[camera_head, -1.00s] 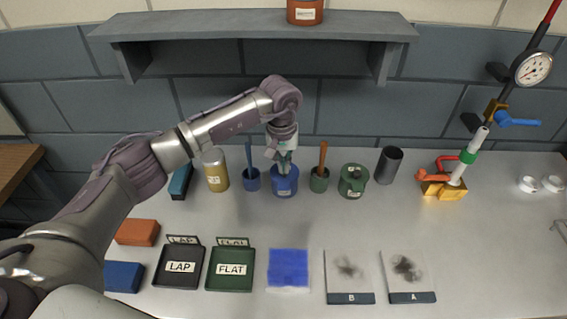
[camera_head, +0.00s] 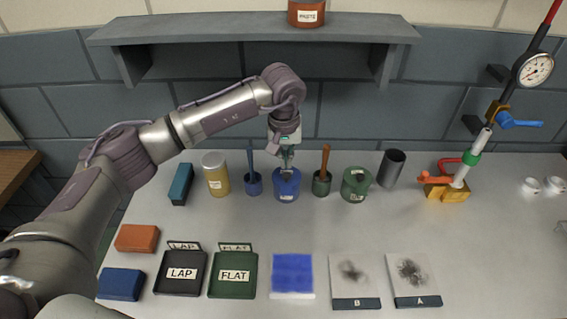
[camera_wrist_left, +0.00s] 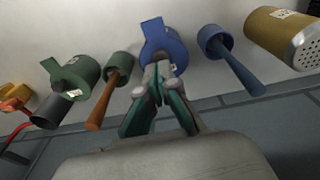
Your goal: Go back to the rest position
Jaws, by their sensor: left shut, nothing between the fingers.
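My left gripper (camera_head: 286,158) is shut and empty. In the head view it points down just above the blue pot (camera_head: 286,186), and its fingertips overlap the pot's top in the picture; I cannot tell if they touch. In the left wrist view the shut fingers (camera_wrist_left: 158,72) show in front of the blue pot (camera_wrist_left: 160,38). My left arm reaches in from the left across the bench. My right gripper does not show.
A blue-handled brush pot (camera_head: 253,184), yellow can (camera_head: 215,175), brown-handled pot (camera_head: 321,184) and green pot (camera_head: 355,185) stand close beside it. A shelf (camera_head: 250,31) hangs above. Trays (camera_head: 233,291) and plates A and B lie in front.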

